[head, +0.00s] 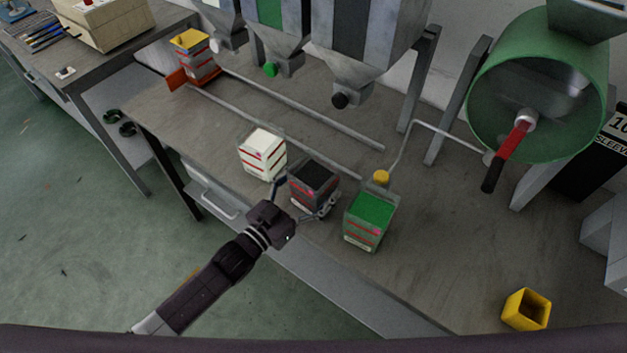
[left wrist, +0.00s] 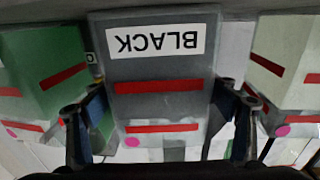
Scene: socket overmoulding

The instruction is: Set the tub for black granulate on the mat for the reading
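The tub for black granulate (head: 314,182) stands upright on the bench, between a white-filled tub and a green-filled tub. It is grey with red stripes and has dark granulate at its top. In the left wrist view its BLACK label (left wrist: 155,41) shows upside down. My left gripper (head: 305,203) is at the tub's near side, fingers spread with one on each side of it. In the left wrist view the fingers (left wrist: 160,98) flank the tub and look open; contact is not clear. I cannot make out the mat for the reading. My right gripper is not in view.
The white-filled tub (head: 262,154) and green-filled tub (head: 368,222) stand close on either side. A yellow-topped tub (head: 196,58) is at the back left, an empty yellow container (head: 526,309) at the front right. Hoppers hang above; a green drum (head: 560,80) is right. Rails cross the bench (head: 440,240).

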